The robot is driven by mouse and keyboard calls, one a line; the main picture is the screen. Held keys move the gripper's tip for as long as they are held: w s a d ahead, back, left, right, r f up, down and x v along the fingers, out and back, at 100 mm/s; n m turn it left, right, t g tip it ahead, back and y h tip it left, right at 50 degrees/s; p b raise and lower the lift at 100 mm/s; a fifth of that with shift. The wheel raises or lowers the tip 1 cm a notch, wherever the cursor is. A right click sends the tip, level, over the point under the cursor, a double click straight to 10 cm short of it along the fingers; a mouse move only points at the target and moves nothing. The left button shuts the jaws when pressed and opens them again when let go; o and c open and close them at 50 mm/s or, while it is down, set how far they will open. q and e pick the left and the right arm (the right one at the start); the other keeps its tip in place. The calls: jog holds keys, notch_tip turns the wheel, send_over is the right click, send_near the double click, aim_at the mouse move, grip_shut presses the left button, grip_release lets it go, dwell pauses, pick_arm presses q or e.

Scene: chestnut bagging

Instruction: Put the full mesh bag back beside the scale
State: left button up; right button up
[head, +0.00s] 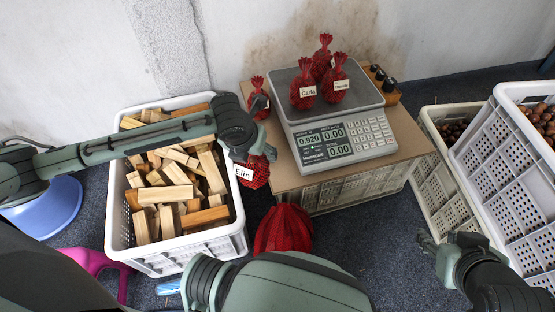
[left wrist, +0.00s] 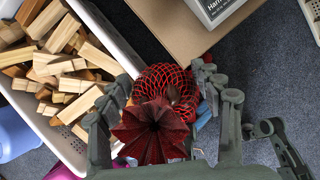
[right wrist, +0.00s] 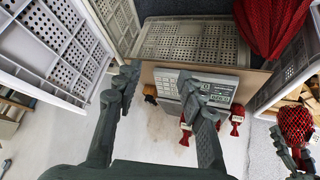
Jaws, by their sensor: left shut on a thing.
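My left gripper (head: 258,152) is shut on a filled red mesh bag labelled Elin (head: 252,174) and holds it between the wood crate and the cardboard-topped crate. In the left wrist view the bag (left wrist: 152,130) sits between the two fingers, its gathered top toward the camera. The scale (head: 345,135) stands on the cardboard top (head: 290,177) and reads 0.920. Three red bags (head: 303,86) stand on its plate, one labelled Carla. Another red bag (head: 258,98) stands left of the scale, partly behind my left arm. My right gripper (right wrist: 157,75) is open and empty, low at the right.
A white crate of wood blocks (head: 242,226) stands left. A red mesh heap (head: 283,230) lies in front of the cardboard-topped crate. Crates with chestnuts (head: 490,150) stand right. Little cardboard is free at the scale's left.

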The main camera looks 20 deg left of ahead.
pick_arm(q)
jog(key=w+d+f+b, duration=0.1)
jog(key=w+f, duration=0.2)
jog(key=w+d+f+b, duration=0.1)
jog(key=w+f, duration=0.3)
jog(key=w+f+b, duration=0.1)
jog(key=w+f, duration=0.2)
jog(key=w, duration=0.1)
jog(key=shift+w+d+f+b, duration=0.1)
jog(key=shift+d+f+b, duration=0.25)
jog(key=shift+d+b, duration=0.05)
jog(key=shift+f, duration=0.1)
jog(key=o, duration=1.6)
jog(key=shift+o, duration=0.2)
pick_arm(e)
jog(key=w+a+r+t+y, duration=0.2)
jog(key=w+a+r+t, duration=0.1)
jog(key=a+r, duration=0.3)
jog(key=w+a+r+n+t+y, duration=0.1)
jog(key=w+a+r+t+y, duration=0.2)
jog(key=a+r+t, duration=0.3)
notch_tip(320, 180, up, 4)
jog(key=shift+w+f+y, duration=0.25)
jog(key=shift+w+y, duration=0.05)
jog(key=shift+w, duration=0.35)
jog(key=shift+a, duration=0.1)
